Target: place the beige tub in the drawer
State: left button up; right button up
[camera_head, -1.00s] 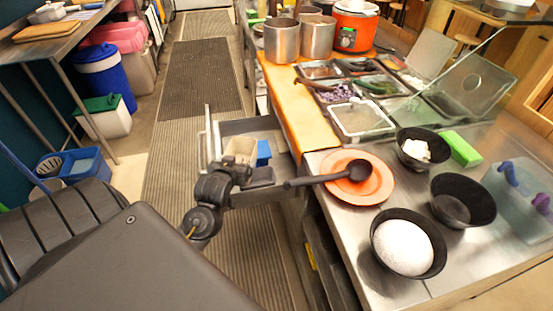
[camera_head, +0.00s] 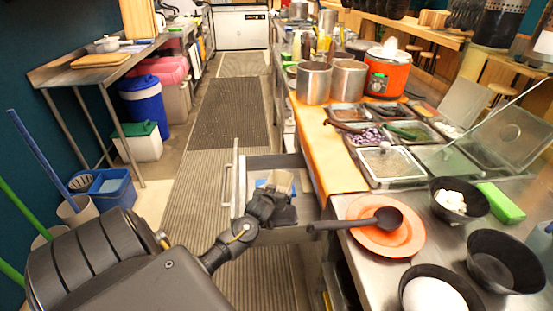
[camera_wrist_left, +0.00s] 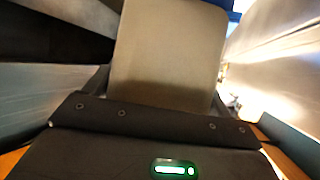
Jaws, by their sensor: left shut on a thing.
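The beige tub (camera_head: 280,180) is in my left gripper (camera_head: 284,196), over or inside the open drawer (camera_head: 266,161); I cannot tell whether it touches the drawer floor. In the left wrist view the tub (camera_wrist_left: 168,55) fills the middle, between the fingers, and the gripper is shut on it. The drawer is pulled out to the left of the counter, its handle (camera_head: 236,185) toward the aisle. My arm hides part of the drawer's near side. My right gripper is not in view.
A blue thing (camera_head: 261,184) lies in the drawer beside the tub. Black bowls (camera_head: 505,262) stand at right. The aisle floor is clear.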

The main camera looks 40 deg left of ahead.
pick_arm(q)
jog(key=shift+w+f, duration=0.15)
jog(key=shift+w+a+f, duration=0.15)
jog(key=shift+w+f, duration=0.05)
jog(key=shift+f, duration=0.05)
notch_tip(320, 180, down, 2)
jog(key=shift+f, duration=0.45)
jog(key=shift+s+f, duration=0.1)
jog(key=shift+s, duration=0.05)
jog(key=shift+c, duration=0.7)
jog(key=o, duration=1.2)
jog(key=shift+f, duration=0.1)
jog(key=shift+o, duration=1.4)
jog(key=shift+f, duration=0.1)
jog(key=shift+s+d+r, duration=0.1)
jog(key=shift+d+r, duration=0.1)
jog(key=shift+r, duration=0.1)
jog(key=p+v, duration=0.1)
jog(key=v, duration=1)
jog(key=shift+s, duration=0.15)
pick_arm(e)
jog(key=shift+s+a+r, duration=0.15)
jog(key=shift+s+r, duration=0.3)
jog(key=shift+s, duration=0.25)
